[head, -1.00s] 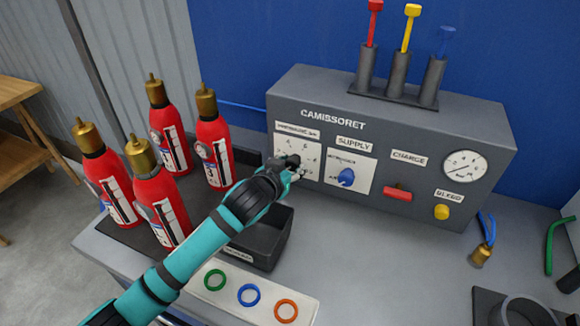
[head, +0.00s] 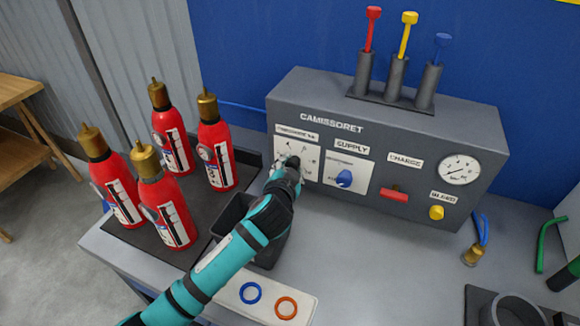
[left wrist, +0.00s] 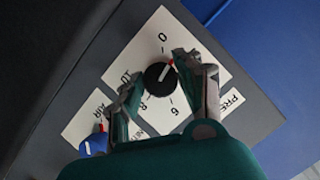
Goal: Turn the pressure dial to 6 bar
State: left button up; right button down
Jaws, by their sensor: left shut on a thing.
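The pressure dial is a black knob (left wrist: 159,78) on a white plate (left wrist: 143,50) with printed numbers, seen in the left wrist view. Its red-and-white pointer aims up and right, between the 0 and the right finger; the 6 is below the knob. My left gripper (left wrist: 154,69) is shut on the knob, one finger on each side. In the head view the left gripper (head: 287,166) is at the dial plate (head: 311,157) on the grey panel and hides most of the knob. The right finger covers some of the scale. My right gripper is not in view.
The blue supply knob (head: 344,178) is just right of the dial. A red charge handle (head: 394,194), yellow bleed knob (head: 436,213) and round gauge (head: 459,169) are farther right. Several red extinguishers (head: 170,212) stand left of my arm. A dark bin (head: 232,213) is beneath it.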

pick_arm(q)
jog(key=shift+m+y, duration=0.3)
jog(key=shift+m, duration=0.1)
jog(key=o, duration=1.1)
jog(key=shift+o, duration=0.2)
jog(key=shift+s, duration=0.1)
jog(key=v, duration=1.2)
